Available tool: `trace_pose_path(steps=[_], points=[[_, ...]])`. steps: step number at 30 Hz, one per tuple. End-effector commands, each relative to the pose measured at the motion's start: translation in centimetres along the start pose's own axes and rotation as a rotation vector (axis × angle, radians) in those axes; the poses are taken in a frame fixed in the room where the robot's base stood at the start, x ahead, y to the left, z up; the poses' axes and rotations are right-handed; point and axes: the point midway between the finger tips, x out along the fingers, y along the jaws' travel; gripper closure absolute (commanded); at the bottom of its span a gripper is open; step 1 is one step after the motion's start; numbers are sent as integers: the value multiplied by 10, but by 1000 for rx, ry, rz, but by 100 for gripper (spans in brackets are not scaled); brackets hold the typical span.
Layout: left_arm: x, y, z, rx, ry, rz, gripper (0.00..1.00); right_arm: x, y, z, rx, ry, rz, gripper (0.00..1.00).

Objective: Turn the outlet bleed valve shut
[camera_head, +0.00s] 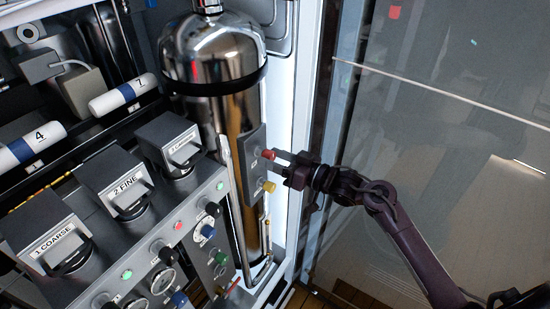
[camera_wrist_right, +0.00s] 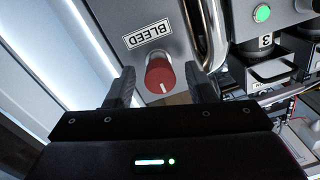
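A red knob (camera_head: 268,154) sits on a grey plate (camera_head: 256,166) on the side of the tall chrome cylinder. In the right wrist view the red knob (camera_wrist_right: 160,74) has a white pointer line and stands beside a label (camera_wrist_right: 147,35) reading BLEED. My right gripper (camera_head: 281,160) reaches the knob from the right. In the right wrist view my right gripper (camera_wrist_right: 163,80) is open, with one finger on each side of the knob and a visible gap at each finger. My left gripper is not in view.
A yellow knob (camera_head: 268,186) is just below the red one. The chrome cylinder (camera_head: 213,60) and a curved metal pipe (camera_wrist_right: 208,35) stand close by. A panel of gauges and lights (camera_head: 165,255) is at the left. Glass (camera_head: 440,110) is at the right.

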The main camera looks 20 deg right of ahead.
Motion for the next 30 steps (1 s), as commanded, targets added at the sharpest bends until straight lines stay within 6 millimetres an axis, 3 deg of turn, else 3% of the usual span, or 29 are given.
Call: trace_pose_path(steps=[8,21,30], points=[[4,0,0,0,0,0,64,-6,1,1,-3,1,1,50],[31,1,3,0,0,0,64,-72,1,2,-1,0,1,50],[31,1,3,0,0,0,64,-78,0,0,-1,1,0,50]])
